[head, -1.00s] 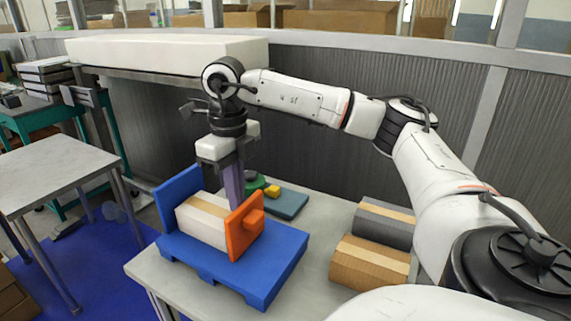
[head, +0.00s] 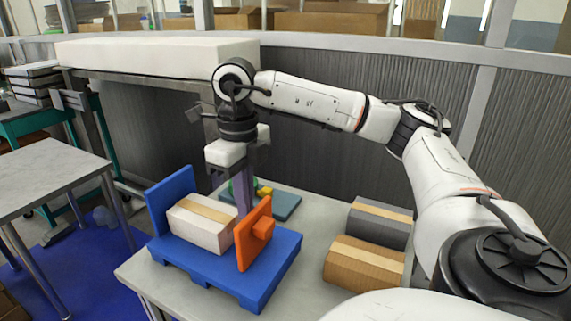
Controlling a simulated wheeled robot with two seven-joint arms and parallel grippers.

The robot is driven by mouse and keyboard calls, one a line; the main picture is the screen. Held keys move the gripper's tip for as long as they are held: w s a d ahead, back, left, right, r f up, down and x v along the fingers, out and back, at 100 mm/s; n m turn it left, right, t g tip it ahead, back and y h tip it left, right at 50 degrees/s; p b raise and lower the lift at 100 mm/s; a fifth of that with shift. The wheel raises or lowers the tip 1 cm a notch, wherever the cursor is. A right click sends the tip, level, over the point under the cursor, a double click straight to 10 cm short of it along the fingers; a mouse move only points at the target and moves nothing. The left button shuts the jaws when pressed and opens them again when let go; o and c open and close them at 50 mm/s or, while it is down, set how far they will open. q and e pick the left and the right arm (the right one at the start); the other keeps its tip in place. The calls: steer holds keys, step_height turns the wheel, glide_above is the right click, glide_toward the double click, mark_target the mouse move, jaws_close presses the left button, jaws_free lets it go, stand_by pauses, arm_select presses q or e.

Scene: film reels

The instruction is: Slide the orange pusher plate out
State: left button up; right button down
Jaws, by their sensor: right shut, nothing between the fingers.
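The orange pusher plate (head: 246,241) stands upright on the blue pallet-like base (head: 262,295), with a small orange knob (head: 264,229) on its right face. A white box with a tan strip (head: 196,228) lies on the base between the plate and an upright blue end wall (head: 158,208). The plate stands at the box's right end. My right gripper (head: 240,192) points down just behind the box and plate. It is shut and empty; its fingertips are partly hidden, so contact with the plate cannot be told. My left gripper is out of view.
A grey box (head: 378,228) and a brown box (head: 362,268) sit on the table to the right. A teal plate (head: 287,206) with a yellow block (head: 265,191) and a green piece lies behind. Bare tabletop (head: 315,225) separates the base from the boxes.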

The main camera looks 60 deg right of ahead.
mark_target(268, 224)
steer(key=shift+s+d+b, duration=0.2)
steer(key=shift+s+b, duration=0.4)
steer(key=shift+s, duration=2.05)
steer(key=shift+w, duration=0.15)
steer(key=shift+w+a+p, duration=0.15)
steer(key=shift+w+p, duration=0.35)
steer(key=shift+w, duration=0.9)
step_height(268, 224, up, 6)
steer(key=p, duration=0.5)
